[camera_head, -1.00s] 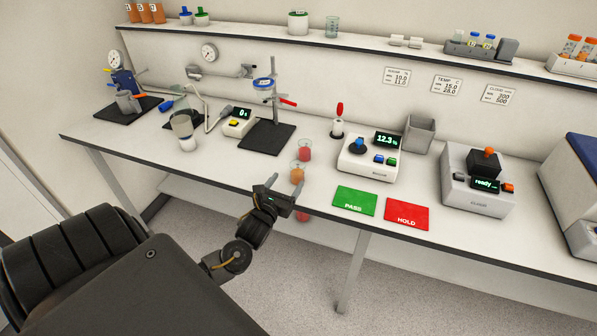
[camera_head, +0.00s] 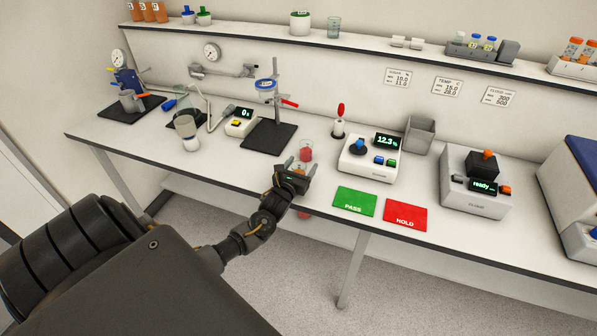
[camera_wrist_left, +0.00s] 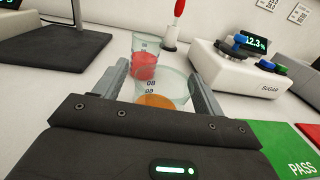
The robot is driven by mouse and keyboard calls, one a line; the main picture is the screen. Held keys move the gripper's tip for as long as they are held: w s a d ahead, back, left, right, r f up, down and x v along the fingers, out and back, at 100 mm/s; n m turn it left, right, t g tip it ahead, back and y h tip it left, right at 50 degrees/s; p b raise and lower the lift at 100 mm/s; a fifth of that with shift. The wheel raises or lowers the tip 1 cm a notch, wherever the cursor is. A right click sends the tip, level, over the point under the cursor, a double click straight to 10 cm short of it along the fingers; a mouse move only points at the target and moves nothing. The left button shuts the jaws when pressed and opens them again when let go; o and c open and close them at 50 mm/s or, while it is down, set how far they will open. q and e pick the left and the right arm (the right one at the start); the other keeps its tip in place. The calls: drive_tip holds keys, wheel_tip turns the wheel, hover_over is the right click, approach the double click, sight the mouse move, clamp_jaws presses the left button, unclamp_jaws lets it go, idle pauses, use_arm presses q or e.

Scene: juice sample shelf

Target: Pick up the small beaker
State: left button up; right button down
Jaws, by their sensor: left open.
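A small clear beaker with orange liquid (camera_wrist_left: 160,98) stands between the two fingers of my left gripper (camera_wrist_left: 160,72) in the left wrist view. The fingers are open, one on each side of it; contact is not clear. In the head view the gripper (camera_head: 299,167) largely covers this beaker near the bench's front edge. Another small beaker with red liquid (camera_head: 305,150) stands just behind it, and also shows in the wrist view (camera_wrist_left: 144,66). A further red item (camera_head: 303,215) shows at the front edge, partly hidden by my arm. My right gripper is not in view.
The sugar meter (camera_head: 367,159) stands right of the beakers, with the green PASS mat (camera_head: 354,201) and red HOLD mat (camera_head: 405,217) in front. A stand with a dark base (camera_head: 270,138) is behind left.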

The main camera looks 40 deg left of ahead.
use_arm(q)
drive_tip(key=c, duration=1.1)
drive_tip(key=shift+r, duration=0.15)
drive_tip(key=shift+r, duration=0.9)
drive_tip(key=s+d+r+b, duration=0.1)
drive_tip(key=s+r+b, duration=0.2)
drive_tip(key=s+r, duration=0.8)
drive_tip(key=shift+b+v, duration=0.35)
drive_tip(key=shift+v, duration=1.1)
drive_tip(key=shift+s+a, duration=0.1)
drive_tip(key=shift+a, duration=0.05)
